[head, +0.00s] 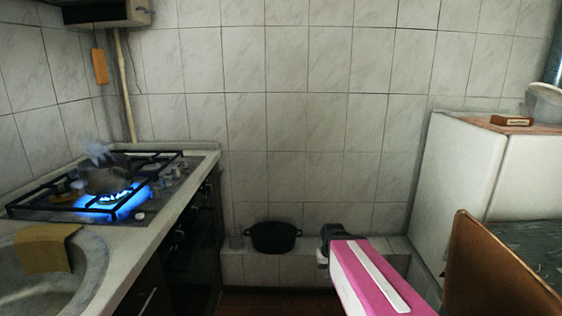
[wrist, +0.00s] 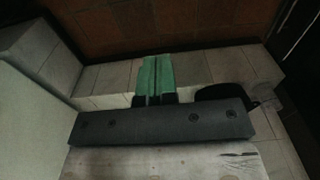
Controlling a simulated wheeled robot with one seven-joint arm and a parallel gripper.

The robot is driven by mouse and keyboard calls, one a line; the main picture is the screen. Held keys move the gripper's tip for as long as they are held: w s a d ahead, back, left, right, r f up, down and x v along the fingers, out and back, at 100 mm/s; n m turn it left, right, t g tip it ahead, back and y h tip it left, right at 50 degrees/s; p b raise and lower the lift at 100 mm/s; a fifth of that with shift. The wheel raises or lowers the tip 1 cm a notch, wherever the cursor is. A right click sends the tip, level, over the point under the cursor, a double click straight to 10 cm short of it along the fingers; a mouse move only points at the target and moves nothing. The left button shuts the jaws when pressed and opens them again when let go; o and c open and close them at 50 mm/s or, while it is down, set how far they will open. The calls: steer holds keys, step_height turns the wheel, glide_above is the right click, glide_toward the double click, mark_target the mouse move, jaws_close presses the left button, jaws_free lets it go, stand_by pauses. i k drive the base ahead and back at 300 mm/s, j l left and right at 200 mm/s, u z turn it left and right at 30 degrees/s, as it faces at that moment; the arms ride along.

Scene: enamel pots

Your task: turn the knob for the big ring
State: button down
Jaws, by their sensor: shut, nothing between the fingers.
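The gas hob (head: 40,212) is set in the worktop at the left of the head view. A blue flame (head: 112,197) burns at one of its rings, below a dark, blurred vessel (head: 106,180). A small pale knob (head: 139,216) shows at the hob's near right corner, and others along its right side are too small to tell apart. I cannot tell which knob belongs to the big ring. My gripper (head: 323,258) is well to the right of the hob, over the low tiled ledge. In the wrist view its green fingers (wrist: 152,78) are together and empty.
A black pot (head: 273,237) stands on the tiled ledge, left of my gripper; it also shows in the wrist view (wrist: 222,92). A sink with a yellow cloth (head: 46,249) is in front of the hob. A white cabinet (head: 462,165) and brown board (head: 490,268) stand right.

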mark_target(165, 183)
steer(key=u, duration=1.25)
steer(key=k+j, duration=0.4)
